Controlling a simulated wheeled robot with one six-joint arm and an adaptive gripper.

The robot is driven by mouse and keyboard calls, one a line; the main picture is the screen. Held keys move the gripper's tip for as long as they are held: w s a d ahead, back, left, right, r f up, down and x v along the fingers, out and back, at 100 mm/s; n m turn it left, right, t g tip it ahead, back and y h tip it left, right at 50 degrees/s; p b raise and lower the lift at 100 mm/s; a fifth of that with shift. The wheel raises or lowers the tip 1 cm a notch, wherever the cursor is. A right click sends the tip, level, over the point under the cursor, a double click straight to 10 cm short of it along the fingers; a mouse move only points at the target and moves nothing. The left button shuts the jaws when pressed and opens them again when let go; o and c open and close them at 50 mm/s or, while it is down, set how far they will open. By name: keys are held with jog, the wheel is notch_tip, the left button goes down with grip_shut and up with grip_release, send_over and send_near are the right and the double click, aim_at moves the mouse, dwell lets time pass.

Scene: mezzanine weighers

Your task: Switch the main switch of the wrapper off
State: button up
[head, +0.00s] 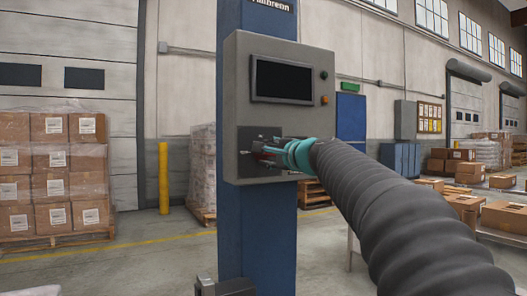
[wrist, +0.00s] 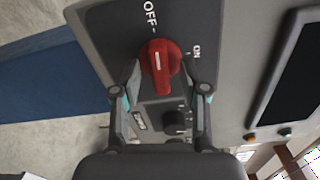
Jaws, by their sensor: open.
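The main switch is a red rotary knob (wrist: 159,62) on a dark plate (wrist: 105,22) marked OFF and ON in the wrist view. Its white line runs up and down the picture, roughly in line with the OFF mark; ON is to its right. My gripper (wrist: 158,78) is open, with one finger on each side of the knob; I cannot tell whether either touches it. In the head view my gripper (head: 262,151) reaches the lower part of the wrapper's grey control box (head: 240,90), on a blue column (head: 258,225), and mostly hides the knob.
A dark screen (head: 283,80) and small buttons (head: 324,99) sit above the switch plate. A black knob (wrist: 174,122) is close to my fingers in the wrist view. Stacked cartons (head: 52,170) and a yellow post (head: 164,178) stand left; open floor lies between.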

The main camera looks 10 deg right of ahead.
jog(key=shift+w+a, duration=0.1)
jog(key=shift+w, duration=0.3)
jog(key=shift+c, duration=0.3)
grip_shut()
jog(key=shift+f, duration=0.1)
jog(key=shift+f+n+b, duration=0.1)
jog(key=shift+n+b, duration=0.6)
jog(key=shift+b, duration=0.3)
jog(key=shift+r+n, duration=0.2)
jog(key=shift+n, duration=0.1)
